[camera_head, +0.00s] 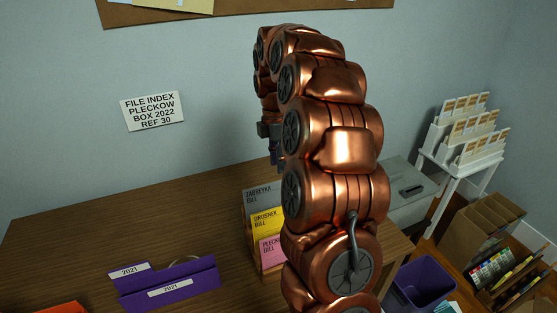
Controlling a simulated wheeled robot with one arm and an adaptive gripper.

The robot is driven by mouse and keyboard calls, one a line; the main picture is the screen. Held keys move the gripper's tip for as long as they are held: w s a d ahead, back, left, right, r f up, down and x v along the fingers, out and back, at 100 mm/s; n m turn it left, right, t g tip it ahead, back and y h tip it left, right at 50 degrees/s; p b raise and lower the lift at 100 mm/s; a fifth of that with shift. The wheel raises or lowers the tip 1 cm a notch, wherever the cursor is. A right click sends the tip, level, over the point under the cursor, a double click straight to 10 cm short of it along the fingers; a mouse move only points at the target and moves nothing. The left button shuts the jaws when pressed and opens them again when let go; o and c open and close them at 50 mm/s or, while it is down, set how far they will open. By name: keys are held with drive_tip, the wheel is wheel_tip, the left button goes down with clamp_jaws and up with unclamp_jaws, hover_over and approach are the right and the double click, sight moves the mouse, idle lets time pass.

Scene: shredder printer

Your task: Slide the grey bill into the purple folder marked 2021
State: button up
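The grey bill (261,193), labelled ZABREYKA BILL, stands at the back of a small stepped holder on the desk, left of my arm. The purple folder (196,281), marked 2021, sits on the desk at lower left. It stands partly open, with a 2021 label on both its back tab and its front. My gripper (272,143) shows as dark parts at the left of my copper arm, above the grey bill in the picture. The arm hides most of it. I cannot see its fingers clearly or whether it holds anything.
In the same holder stand a yellow bill (267,222) and a pink bill (271,251). An orange item (48,308) lies at the lower left edge. A grey machine (407,190) and purple bin (422,286) are right of my arm. The desk's left back is clear.

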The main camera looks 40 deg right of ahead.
sight(279, 182)
drive_tip(key=shift+s+a+f+p, duration=0.15)
drive_tip(key=shift+f+p, duration=0.15)
drive_tip(key=shift+f, duration=0.95)
drive_tip(key=shift+s+d+f+p, duration=0.1)
drive_tip(key=shift+s+f+p, duration=0.2)
drive_tip(key=shift+f, duration=1)
drive_tip(key=shift+s+a+f+p, duration=0.1)
drive_tip(key=shift+f+p, duration=0.25)
drive_tip(key=shift+f, duration=0.9)
drive_tip(key=shift+c, duration=0.3)
clamp_jaws()
drive_tip(key=shift+w+r, duration=0.1)
drive_tip(key=shift+r, duration=0.95)
drive_tip(key=shift+r+p, duration=0.45)
drive_tip(key=shift+r, duration=0.5)
wheel_tip(279, 182, up, 9)
drive_tip(key=p, duration=0.2)
drive_tip(key=shift+f, duration=0.2)
